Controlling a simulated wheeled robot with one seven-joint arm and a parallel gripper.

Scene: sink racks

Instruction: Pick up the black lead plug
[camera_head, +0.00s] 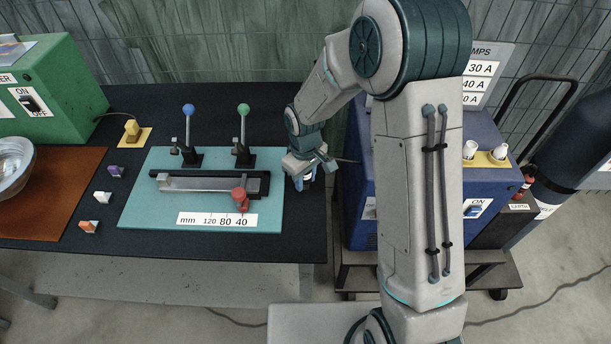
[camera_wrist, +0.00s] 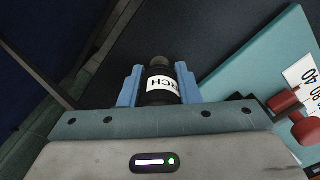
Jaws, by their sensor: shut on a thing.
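The black lead plug (camera_wrist: 159,68) shows in the wrist view between the two blue fingers, with a white label reading in part "RCH" around it. My gripper (camera_wrist: 159,85) is shut on it, one finger on each side. In the head view my gripper (camera_head: 308,179) is at the right end of the dark bench, just right of the teal board. There the plug is mostly hidden by my gripper, with only a little of its white label showing.
The teal board (camera_head: 140,212) carries two upright levers, a metal slide and a red knob (camera_head: 239,194). The blue power unit (camera_head: 485,186) stands right of the bench, beyond a gap. Small coloured blocks (camera_head: 103,197) and a green machine (camera_head: 50,85) are at left.

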